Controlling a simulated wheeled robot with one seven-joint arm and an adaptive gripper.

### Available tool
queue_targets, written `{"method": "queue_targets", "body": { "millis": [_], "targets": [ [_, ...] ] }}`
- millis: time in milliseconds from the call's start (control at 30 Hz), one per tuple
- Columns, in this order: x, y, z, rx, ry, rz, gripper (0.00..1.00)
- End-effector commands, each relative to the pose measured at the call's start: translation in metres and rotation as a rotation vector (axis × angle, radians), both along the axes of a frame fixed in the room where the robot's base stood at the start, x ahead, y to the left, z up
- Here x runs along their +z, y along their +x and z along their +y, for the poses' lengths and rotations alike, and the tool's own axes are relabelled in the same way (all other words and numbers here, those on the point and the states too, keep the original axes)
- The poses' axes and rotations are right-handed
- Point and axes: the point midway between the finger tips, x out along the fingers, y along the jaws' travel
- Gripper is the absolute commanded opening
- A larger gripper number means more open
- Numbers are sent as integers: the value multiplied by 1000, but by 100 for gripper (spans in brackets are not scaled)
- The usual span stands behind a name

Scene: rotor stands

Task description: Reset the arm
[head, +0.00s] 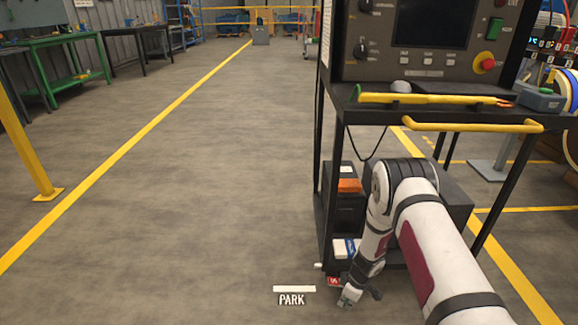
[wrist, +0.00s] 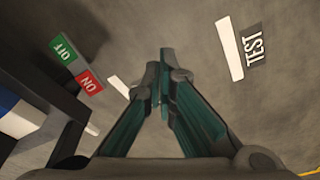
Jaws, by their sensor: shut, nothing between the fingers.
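My arm (head: 420,235) is white with dark joints and reaches in from the lower right, bent downward in front of the cart. My gripper (head: 350,296) hangs low near the floor, just right of the white PARK marking (head: 292,299). In the wrist view my gripper (wrist: 163,75) has its two green-sided fingers together at the tips, with nothing held.
A black cart (head: 318,190) with a control panel (head: 430,62) and yellow handle (head: 470,126) stands beside my arm. Green (wrist: 63,50) and red (wrist: 89,81) labels lie left of the fingers. The floor left of the cart is open, with a yellow line (head: 140,135).

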Motion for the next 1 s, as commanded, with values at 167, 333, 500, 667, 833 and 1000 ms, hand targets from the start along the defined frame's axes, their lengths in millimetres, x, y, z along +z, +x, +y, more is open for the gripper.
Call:
{"method": "queue_targets", "body": {
  "millis": [167, 333, 500, 667, 833, 1000],
  "targets": [
    [23, 10, 5, -19, 19, -10, 0],
    [52, 18, 11, -44, 43, -14, 0],
    [94, 27, 19, -79, 78, -19, 0],
    [149, 32, 29, -122, 119, -17, 0],
    [236, 26, 43, -189, 174, -3, 0],
    [319, 2, 54, -260, 211, 28, 0]
  ]
}}
